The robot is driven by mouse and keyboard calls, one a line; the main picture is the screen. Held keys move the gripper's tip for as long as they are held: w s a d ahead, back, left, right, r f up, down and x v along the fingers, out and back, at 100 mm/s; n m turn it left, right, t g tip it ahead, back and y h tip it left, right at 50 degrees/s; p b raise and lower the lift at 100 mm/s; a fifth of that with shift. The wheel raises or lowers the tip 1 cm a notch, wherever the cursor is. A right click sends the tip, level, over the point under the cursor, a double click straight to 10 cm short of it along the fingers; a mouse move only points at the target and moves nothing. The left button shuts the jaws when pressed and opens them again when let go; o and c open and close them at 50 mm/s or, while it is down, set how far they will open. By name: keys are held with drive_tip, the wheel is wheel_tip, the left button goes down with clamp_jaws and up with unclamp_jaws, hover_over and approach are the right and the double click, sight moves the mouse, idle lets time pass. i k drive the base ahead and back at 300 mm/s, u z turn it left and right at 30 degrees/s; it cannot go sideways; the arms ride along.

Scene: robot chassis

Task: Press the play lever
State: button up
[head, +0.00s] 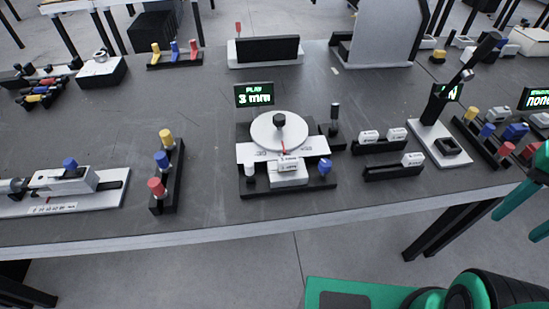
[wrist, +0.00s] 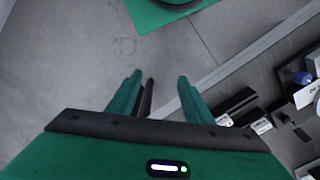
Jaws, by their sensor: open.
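The gauge station stands at the front middle of the table, with a lit display (head: 254,95) reading "PLAY 3 mm". It has a round white dial plate (head: 262,131) with a black centre knob (head: 279,120). A short upright black-topped lever (head: 335,112) stands at its right side; I cannot tell whether this is the play lever. A blue knob (head: 325,166) and a white knob (head: 249,168) sit at its front corners. My gripper (wrist: 158,92) is open and empty, over the floor in the wrist view. Its green fingers are partly cut off at the head view's right edge, apart from the station.
Black holders with white labelled pieces (head: 369,136) stand right of the station. A rack of coloured knobs (head: 162,158) stands to the left. The table's front edge (head: 390,206) lies between my arm and the station.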

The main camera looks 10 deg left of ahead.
sight(248, 163)
drive_tip(key=u, duration=0.8)
drive_tip(key=k, duration=0.85)
drive_tip(key=z, duration=0.25)
drive_tip(key=i, duration=0.5)
drive_tip(key=u, duration=0.05)
